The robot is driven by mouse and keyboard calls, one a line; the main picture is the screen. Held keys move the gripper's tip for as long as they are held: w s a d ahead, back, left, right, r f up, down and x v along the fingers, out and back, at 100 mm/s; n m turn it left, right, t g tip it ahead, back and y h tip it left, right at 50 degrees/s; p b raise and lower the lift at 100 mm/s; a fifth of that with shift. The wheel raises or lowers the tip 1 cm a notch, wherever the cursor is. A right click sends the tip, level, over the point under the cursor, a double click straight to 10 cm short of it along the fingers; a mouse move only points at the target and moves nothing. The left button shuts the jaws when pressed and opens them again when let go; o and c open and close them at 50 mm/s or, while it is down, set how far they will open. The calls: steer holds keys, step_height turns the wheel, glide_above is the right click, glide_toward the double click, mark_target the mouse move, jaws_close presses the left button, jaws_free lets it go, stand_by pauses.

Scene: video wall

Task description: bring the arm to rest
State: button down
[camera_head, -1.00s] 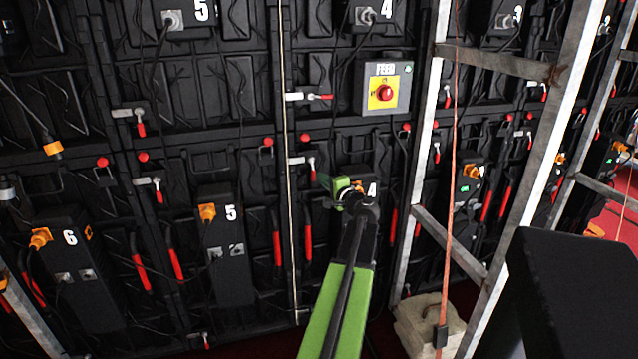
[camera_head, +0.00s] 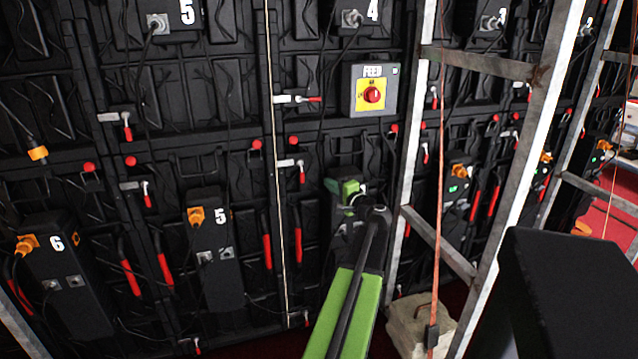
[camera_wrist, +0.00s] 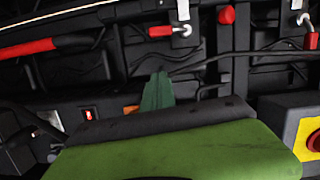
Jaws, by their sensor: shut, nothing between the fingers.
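My gripper (camera_head: 343,189) shows in the head view at the end of my green and black arm, in front of the black wall of panels (camera_head: 225,95). It is below the FEED box (camera_head: 361,103) and apart from it. In the wrist view a narrow green finger part of my gripper (camera_wrist: 158,92) points up over the dark wrist edge. It holds nothing that I can see. The fingertips are small and partly hidden by my own arm in the head view. A black unit behind my gripper is mostly covered.
The FEED box carries a red knob (camera_head: 373,95) on yellow. A grey metal frame (camera_head: 540,120) and a hanging orange cord (camera_head: 441,190) stand right of my arm. A pale weight block (camera_head: 408,318) lies at the frame's foot. Black unit 5 (camera_head: 212,270) is at left.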

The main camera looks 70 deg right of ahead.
steer(key=v, duration=0.6)
steer(key=shift+a, duration=0.25)
steer(key=shift+w, duration=0.1)
